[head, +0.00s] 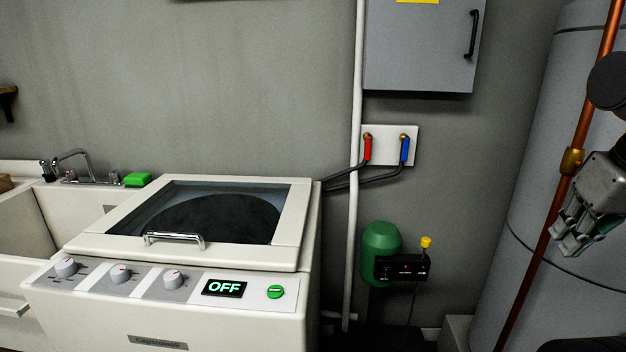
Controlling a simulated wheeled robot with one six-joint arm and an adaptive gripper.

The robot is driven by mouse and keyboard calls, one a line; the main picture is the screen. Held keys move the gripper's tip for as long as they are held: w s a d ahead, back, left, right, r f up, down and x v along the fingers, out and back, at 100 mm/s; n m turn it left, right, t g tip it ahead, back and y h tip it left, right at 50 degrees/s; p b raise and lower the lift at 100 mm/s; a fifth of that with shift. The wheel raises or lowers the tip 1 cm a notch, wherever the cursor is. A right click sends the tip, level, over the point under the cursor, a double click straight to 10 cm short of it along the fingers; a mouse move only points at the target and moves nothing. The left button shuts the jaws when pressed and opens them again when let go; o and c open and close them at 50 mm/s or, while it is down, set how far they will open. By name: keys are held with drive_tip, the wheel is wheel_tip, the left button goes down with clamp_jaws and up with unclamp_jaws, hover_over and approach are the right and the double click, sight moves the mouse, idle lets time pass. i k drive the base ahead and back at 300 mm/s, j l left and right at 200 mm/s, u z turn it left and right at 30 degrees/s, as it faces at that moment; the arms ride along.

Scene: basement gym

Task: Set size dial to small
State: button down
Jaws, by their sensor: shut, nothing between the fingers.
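A white washing machine (290,313) with a closed glass-topped lid stands at the lower left in the head view. Its sloped front panel carries three round dials: a left dial (66,267), a middle dial (120,273) and a right dial (172,279). Their markings are too small to read, so I cannot tell which is the size dial or where it points. My gripper (571,246) is shut and empty at the far right, in front of a grey tank. It is far from the dials and touches none of them.
The panel also has a display reading OFF (224,288) and a green button (275,292). A chrome lid handle (174,239) rises above the dials. A sink (32,225) adjoins on the left. A green device (381,243) and a grey tank (520,200) stand right.

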sight(172, 280)
drive_tip(key=u, duration=1.3)
